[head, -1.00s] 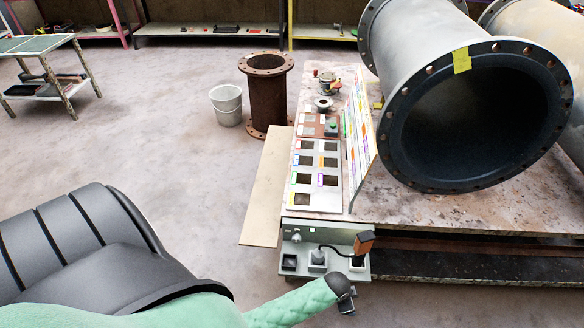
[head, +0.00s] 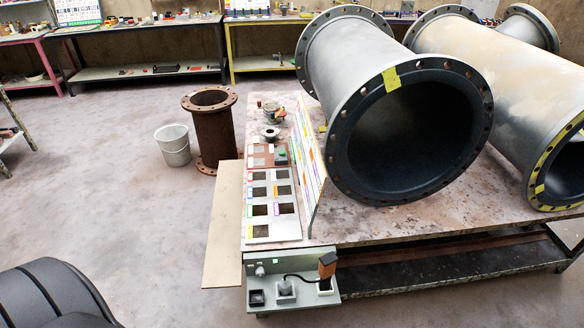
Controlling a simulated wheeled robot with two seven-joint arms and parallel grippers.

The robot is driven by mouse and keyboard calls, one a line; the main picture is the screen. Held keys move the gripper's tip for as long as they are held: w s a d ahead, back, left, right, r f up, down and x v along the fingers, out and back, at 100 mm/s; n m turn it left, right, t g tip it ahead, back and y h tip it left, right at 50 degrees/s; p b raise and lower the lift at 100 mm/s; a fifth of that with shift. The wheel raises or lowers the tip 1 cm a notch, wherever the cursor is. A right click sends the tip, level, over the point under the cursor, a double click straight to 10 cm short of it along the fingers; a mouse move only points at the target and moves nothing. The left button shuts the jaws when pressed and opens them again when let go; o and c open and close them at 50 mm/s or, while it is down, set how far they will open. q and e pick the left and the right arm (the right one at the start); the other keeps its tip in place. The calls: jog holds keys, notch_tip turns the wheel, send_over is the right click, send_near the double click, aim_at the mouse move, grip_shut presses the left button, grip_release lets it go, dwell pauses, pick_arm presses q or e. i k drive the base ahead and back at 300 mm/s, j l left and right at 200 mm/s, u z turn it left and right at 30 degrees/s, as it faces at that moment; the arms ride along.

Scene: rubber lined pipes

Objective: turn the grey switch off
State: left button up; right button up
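A grey control box (head: 291,273) is fixed to the front edge of the worktable, low in the middle of the head view. A small light-grey knob (head: 260,270) sits on its upright face at the left. On its lower ledge are a black square socket (head: 257,297), a grey block (head: 286,290) with a black cable, and an orange-and-black piece (head: 327,267) standing at the right. Which part is the grey switch, and its position, I cannot tell for sure. Neither of my grippers is in view.
The worktable (head: 400,222) carries large flanged pipes (head: 352,62) and a white panel with square cutouts (head: 271,228). A rusty pipe (head: 214,138) and a white bucket (head: 173,147) stand on the floor to the left. The floor in front of them is clear.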

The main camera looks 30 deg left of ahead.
aim_at(260, 273)
jog(key=u, duration=0.85)
jog(key=i+l+u, duration=0.2)
jog(key=i+l, duration=0.2)
jog(key=i+l+u, duration=0.25)
jog(key=l, duration=0.35)
jog(key=i, duration=0.05)
